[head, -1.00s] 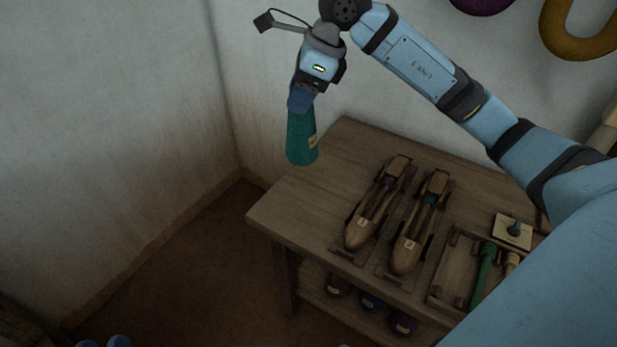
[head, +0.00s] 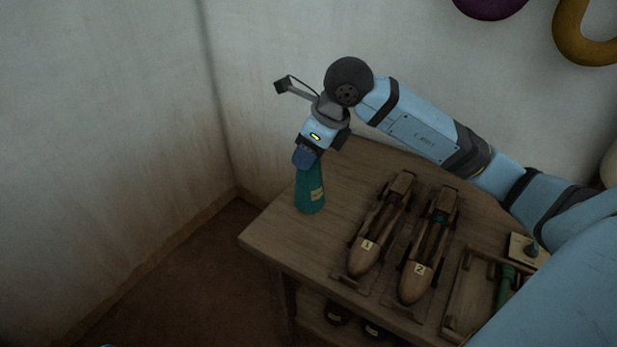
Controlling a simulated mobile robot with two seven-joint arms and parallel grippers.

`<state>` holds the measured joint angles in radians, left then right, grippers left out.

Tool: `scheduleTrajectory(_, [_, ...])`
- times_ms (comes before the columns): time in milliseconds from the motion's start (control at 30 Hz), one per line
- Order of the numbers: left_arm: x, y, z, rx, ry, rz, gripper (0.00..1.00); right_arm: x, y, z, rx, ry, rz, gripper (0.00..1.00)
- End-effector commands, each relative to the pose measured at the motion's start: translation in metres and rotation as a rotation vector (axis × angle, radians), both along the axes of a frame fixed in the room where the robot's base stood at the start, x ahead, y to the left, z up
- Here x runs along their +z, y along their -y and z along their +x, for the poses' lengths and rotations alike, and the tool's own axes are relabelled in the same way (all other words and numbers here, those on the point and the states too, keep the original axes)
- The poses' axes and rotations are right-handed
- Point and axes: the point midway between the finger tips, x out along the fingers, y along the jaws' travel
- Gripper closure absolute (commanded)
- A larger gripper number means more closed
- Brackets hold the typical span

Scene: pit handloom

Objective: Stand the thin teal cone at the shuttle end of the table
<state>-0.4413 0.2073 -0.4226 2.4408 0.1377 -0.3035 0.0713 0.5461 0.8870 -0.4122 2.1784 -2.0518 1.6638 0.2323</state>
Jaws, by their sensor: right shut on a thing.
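The thin teal cone (head: 310,192) is upright with a pale label on its side. It is at the left end of the wooden table (head: 285,235), to the left of the shuttles. My right gripper (head: 306,160) points down and is shut on the top of the cone. The cone's base appears at or very close to the table top; I cannot tell whether it touches. Two wooden shuttles lie on the table, one marked 1 (head: 369,244) and one marked 2 (head: 419,266). My left gripper does not show.
A wooden tray (head: 454,290) with a green-handled tool (head: 506,284) is at the table's right, beside a small pale block with a peg (head: 526,250). Dark round items (head: 337,314) sit on the lower shelf. Walls stand close behind and left. Purple and mustard shapes hang on the wall.

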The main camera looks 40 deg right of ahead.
Motion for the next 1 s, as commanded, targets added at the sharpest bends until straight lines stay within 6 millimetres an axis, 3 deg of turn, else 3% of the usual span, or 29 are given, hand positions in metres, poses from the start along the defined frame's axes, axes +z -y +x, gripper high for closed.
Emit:
scheduleTrajectory(167, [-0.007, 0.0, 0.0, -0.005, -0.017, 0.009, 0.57, -0.013, 0.0, 0.0, 0.0, 0.0, 0.0, 0.89])
scheduleTrajectory(433, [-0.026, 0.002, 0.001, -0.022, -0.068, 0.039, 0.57, -0.05, 0.0, 0.0, 0.0, -0.001, 0.0, 0.89])
scheduleTrajectory(800, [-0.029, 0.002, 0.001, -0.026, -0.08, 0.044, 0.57, -0.054, 0.0, 0.0, 0.001, 0.0, 0.0, 0.89])
scheduleTrajectory(833, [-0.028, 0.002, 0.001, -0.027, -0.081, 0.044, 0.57, -0.053, 0.0, 0.0, 0.001, 0.0, 0.0, 0.46])
scheduleTrajectory(900, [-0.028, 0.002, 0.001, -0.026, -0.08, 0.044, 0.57, -0.052, 0.0, 0.0, 0.001, 0.0, 0.0, 0.3])
scheduleTrajectory(1000, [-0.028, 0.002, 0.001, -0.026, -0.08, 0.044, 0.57, -0.052, 0.0, 0.0, 0.001, 0.0, 0.0, 0.27])
